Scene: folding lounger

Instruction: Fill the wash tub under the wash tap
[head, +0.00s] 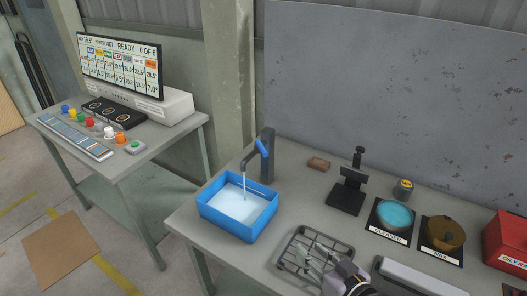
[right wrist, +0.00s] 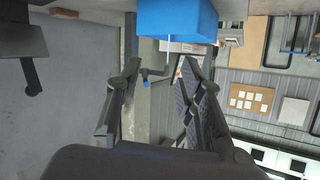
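The blue wash tub (head: 262,221) stands on the bench at its left end, below the dark wash tap (head: 268,158) with its blue lever (head: 262,148). A thin stream of water (head: 244,186) runs from the spout into the tub, and pale water (head: 238,205) covers its floor. The right wrist view shows the blue tub (right wrist: 178,20) at the top and the tap's blue lever (right wrist: 147,84) between the fingers. My right gripper (head: 318,260) is over the wire rack, right of the tub; its fingers (right wrist: 160,68) are apart and empty. My left gripper is out of view.
A wire rack (head: 287,262) lies right of the tub. Behind it are a brown block (head: 318,164) and a black stand (head: 346,197). Cleaner (head: 394,215) and wax (head: 443,232) dishes and a red box (head: 508,240) are farther right. A screen table stands left, across a gap.

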